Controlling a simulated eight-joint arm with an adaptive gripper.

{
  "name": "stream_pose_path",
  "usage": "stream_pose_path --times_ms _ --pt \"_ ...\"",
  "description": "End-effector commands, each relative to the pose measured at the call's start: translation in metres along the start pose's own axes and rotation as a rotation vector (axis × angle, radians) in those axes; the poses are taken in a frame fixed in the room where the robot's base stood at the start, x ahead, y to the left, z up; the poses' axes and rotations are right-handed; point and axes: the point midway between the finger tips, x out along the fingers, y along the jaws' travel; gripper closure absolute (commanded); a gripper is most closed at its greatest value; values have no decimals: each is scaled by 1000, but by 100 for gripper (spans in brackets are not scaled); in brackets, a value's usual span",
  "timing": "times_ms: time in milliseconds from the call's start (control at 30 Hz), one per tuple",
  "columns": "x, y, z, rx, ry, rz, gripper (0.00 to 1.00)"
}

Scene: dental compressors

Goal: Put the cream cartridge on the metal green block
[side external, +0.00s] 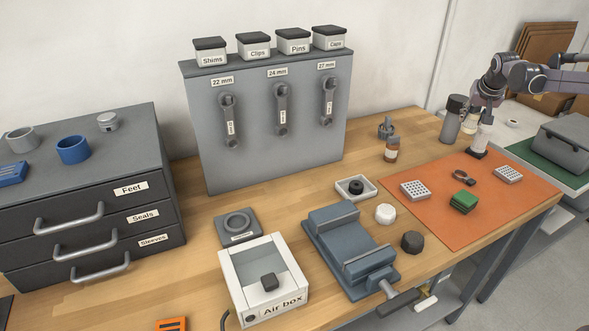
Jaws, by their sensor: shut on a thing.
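The cream cartridge (481,135) is upright at the far edge of the orange mat, with a dark part at its lower end. My gripper (482,122) comes down over it from above and is shut on its upper part. I cannot tell whether the dark end touches the mat. The metal green block (463,202) lies on the mat, nearer the camera and a little left of the cartridge. Its top is bare.
On the orange mat (440,215) lie two perforated light blocks (414,190) (508,174) and a dark ring (470,182) with a brown part. A dark grey cylinder (451,120) stands left of the cartridge, a brown bottle (391,150) farther left. The mat's front is clear.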

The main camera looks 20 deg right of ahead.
Motion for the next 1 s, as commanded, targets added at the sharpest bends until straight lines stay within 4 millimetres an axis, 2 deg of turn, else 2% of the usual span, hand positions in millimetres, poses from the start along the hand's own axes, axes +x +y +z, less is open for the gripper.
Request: stream_pose_path --times_ms 267,600,800,1000 --pt "-56 37 32 1 -1 1 96" --pt "-113 78 92 1 0 1 96" --pt "-137 98 134 1 1 1 96" --pt "-150 110 168 1 3 1 96"
